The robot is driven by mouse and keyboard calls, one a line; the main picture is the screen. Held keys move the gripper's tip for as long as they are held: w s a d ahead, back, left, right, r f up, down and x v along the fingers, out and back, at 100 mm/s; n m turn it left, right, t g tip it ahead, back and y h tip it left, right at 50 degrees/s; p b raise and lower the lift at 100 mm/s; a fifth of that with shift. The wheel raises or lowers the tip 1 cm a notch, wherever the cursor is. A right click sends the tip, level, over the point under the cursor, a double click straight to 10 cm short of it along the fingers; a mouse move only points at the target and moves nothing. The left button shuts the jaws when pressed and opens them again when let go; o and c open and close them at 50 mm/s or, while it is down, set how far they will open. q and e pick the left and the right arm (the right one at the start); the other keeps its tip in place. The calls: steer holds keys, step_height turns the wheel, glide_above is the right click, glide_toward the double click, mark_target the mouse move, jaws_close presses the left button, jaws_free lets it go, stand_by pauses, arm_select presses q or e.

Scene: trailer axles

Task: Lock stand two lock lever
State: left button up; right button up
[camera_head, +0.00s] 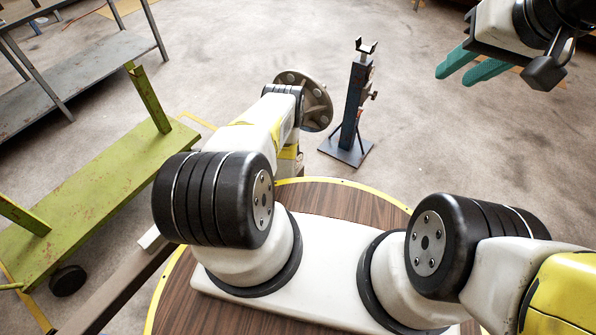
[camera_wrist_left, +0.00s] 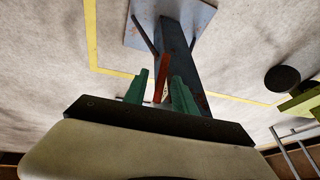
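In the left wrist view, a blue-grey stand post (camera_wrist_left: 180,55) rises from a square base plate. A red lock lever (camera_wrist_left: 162,72) shows beside the post. My left gripper (camera_wrist_left: 159,88) has its green fingers apart, with the lever between them and a gap on its left side; contact on the right cannot be told. In the head view my left arm hides this gripper. Another stand (camera_head: 352,110) with a forked top and side knob stands upright on the floor. My right gripper (camera_head: 455,75) is empty, its teal fingers apart, at the upper right.
A bolted round hub (camera_head: 316,104) shows beside my left arm. A green cart (camera_head: 95,190) stands at the left, with a grey metal shelf (camera_head: 85,70) behind it. Floor right of the visible stand is clear.

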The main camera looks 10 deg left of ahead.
arm_select(q)
jaws_close()
stand_by(1.3)
